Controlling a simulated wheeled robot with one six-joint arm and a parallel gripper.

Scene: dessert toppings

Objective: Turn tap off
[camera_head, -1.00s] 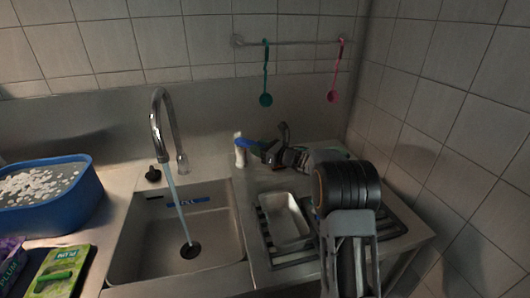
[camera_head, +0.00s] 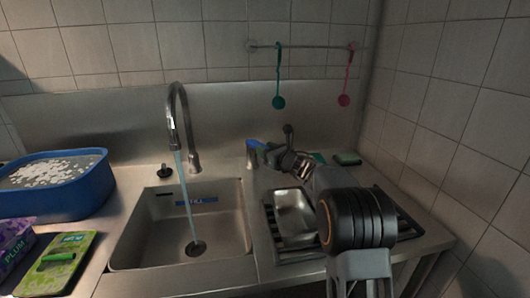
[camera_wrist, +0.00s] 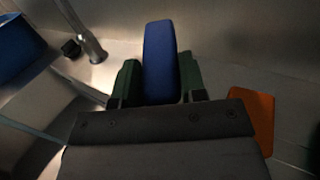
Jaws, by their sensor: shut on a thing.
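The curved metal tap (camera_head: 175,110) stands behind the sink, and water (camera_head: 186,195) runs from it into the basin. A small black knob (camera_head: 165,172) sits on the counter left of the tap's base; a dark knob also shows at the upper left in the wrist view (camera_wrist: 70,48). My gripper (camera_wrist: 160,85) is shut on a blue object (camera_wrist: 160,55), with one green finger on either side of it. In the head view my gripper (camera_head: 262,149) is right of the tap, at a small bottle-like thing with a blue top (camera_head: 253,142). Its lower part is partly hidden.
The sink (camera_head: 228,225) is between the counter and a drying rack with a metal tray (camera_head: 294,215). A blue tub (camera_head: 60,195) of pale pieces stands left. A green package (camera_head: 65,265) lies in front. A green sponge-like block (camera_head: 346,158) lies behind the rack.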

